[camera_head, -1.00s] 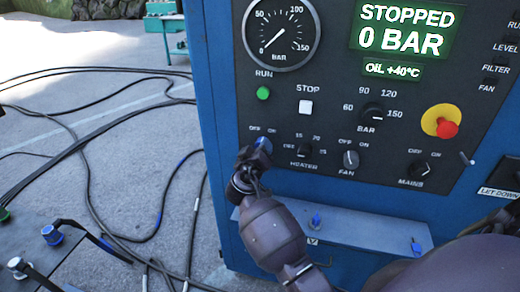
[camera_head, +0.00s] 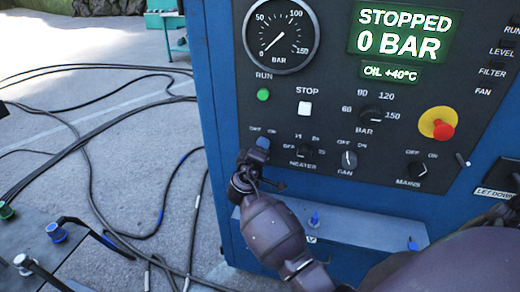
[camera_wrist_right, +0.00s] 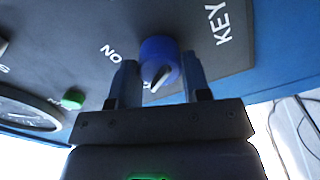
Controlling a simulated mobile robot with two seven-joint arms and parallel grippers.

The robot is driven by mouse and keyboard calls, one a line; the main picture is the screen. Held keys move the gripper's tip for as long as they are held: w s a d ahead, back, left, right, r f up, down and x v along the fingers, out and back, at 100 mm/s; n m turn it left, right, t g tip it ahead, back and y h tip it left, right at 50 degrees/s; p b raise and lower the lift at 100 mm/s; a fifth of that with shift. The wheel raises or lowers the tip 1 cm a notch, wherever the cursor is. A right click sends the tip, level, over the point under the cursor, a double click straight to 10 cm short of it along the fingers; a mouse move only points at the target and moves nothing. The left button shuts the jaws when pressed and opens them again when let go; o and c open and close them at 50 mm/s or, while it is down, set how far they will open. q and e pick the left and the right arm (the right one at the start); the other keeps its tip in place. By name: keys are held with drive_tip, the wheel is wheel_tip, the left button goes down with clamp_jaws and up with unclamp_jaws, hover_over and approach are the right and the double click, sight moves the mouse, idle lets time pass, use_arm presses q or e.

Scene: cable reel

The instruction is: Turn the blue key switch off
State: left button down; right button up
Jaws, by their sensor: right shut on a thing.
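In the right wrist view the blue knob (camera_wrist_right: 158,50) sits between my two fingers. Its white pointer mark slants to the lower left there, away from the ON label at upper left. The KEY label is at upper right. My right gripper (camera_head: 255,158) is shut on the knob; it also shows in the right wrist view (camera_wrist_right: 157,82). The OFF label is hidden in the right wrist view. My left gripper is not in view.
The heater knob (camera_head: 303,149) and fan knob (camera_head: 349,160) are close to the right of the key switch. A red emergency button (camera_head: 442,130) is farther right. Cables lie on the floor at left.

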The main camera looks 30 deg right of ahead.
idle(0.3)
drive_tip(key=o, duration=0.9)
drive_tip(key=shift+a, duration=0.1)
drive_tip(key=b+v, duration=0.1)
drive_tip(key=v, duration=0.9)
drive_tip(key=shift+s+a, duration=0.2)
drive_tip(key=shift+a, duration=0.05)
